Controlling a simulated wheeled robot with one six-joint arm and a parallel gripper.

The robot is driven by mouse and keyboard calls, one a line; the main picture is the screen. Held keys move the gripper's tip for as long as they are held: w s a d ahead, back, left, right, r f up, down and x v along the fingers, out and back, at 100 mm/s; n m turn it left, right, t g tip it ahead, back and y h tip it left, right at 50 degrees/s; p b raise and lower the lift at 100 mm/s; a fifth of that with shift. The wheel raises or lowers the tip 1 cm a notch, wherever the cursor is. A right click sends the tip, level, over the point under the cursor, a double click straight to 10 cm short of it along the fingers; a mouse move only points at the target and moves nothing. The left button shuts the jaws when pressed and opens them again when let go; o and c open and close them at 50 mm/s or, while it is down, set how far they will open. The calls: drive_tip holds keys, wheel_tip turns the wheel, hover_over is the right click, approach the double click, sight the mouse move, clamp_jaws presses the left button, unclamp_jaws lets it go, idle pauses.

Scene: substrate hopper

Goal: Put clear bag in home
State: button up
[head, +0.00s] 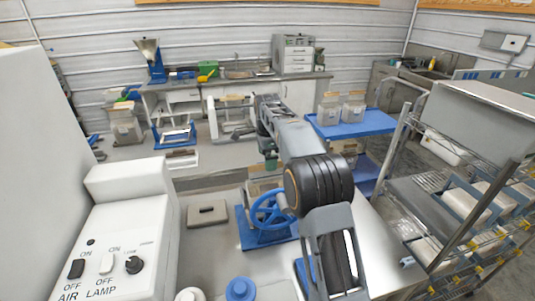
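Two clear, bag-like containers with pale tops stand on a blue cart at the centre right: the left one (328,109) and the right one (353,107). A similar clear container (125,124) stands at the far left by the wall bench. I cannot tell which of these is the clear bag. No spot marked as home can be made out. My arm reaches up from the bottom right toward the middle. My gripper's fingers cannot be made out beyond the arm links, so its opening and any load are hidden.
The blue cart top (378,121) has bare room at its right. A wire rack (470,225) with several pale bags fills the right side. A blue handwheel (271,211) stands on the near bench. A white control box (115,240) blocks the lower left.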

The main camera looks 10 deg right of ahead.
sight(267, 179)
drive_tip(key=shift+f+b, duration=1.25)
drive_tip(key=shift+f, duration=1.35)
drive_tip(key=shift+c, duration=0.4)
clamp_jaws()
drive_tip(key=shift+r, duration=0.2)
drive_tip(key=shift+r+p, duration=0.3)
drive_tip(key=shift+p, duration=0.15)
drive_tip(key=shift+r+p, duration=0.6)
drive_tip(key=shift+p, duration=0.1)
drive_tip(key=shift+r, duration=0.1)
